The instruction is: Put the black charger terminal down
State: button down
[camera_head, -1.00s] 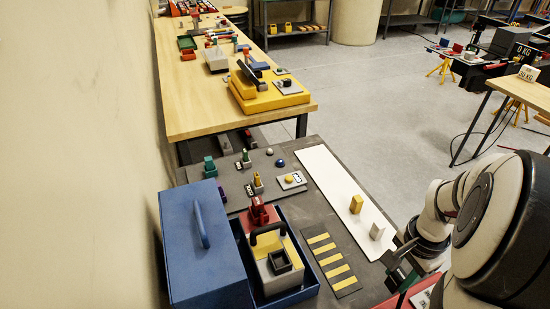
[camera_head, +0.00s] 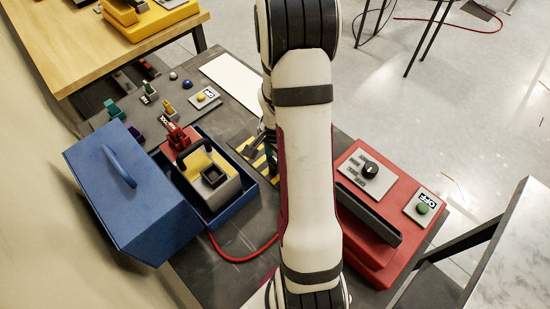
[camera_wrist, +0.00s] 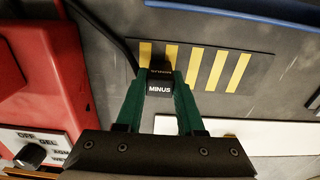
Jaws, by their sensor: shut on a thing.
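In the wrist view my gripper (camera_wrist: 160,88) has its green fingers shut on the black charger terminal (camera_wrist: 159,86), a small black block labelled MINUS. The terminal is over the dark mat with yellow stripes (camera_wrist: 262,72); I cannot tell whether it touches the mat. A black cable (camera_wrist: 105,32) runs towards it from the upper left. In the head view my arm hides most of the gripper and the terminal, and only part of the striped mat (camera_head: 258,161) shows.
The red charger (camera_head: 375,205) with dial and OFF label stands right of my arm. At left are a blue tray (camera_head: 250,190) holding a battery (camera_head: 222,189), its blue lid (camera_head: 135,195) and a red cable (camera_head: 240,258). A white strip (camera_wrist: 270,137) borders the mat.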

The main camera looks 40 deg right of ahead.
jog(key=c, duration=0.5)
grip_release()
jog(key=shift+f, duration=0.1)
notch_tip(320, 180, up, 12)
jog(key=s+a+r+n, duration=0.2)
jog(key=a+r+n, duration=0.1)
jog(key=a, duration=0.5)
jog(key=s+a+r+n, duration=0.3)
jog(key=a+r+n, duration=0.1)
jog(key=a, duration=0.3)
jog(key=s+a+n+y, duration=0.1)
jog(key=s+a+n, duration=0.1)
jog(key=s+a, duration=0.2)
jog(key=s+a+n, duration=0.3)
jog(key=s+a, duration=0.2)
jog(key=shift+s+r+y, duration=0.1)
jog(key=shift+r+y, duration=0.1)
jog(key=shift+y, duration=0.2)
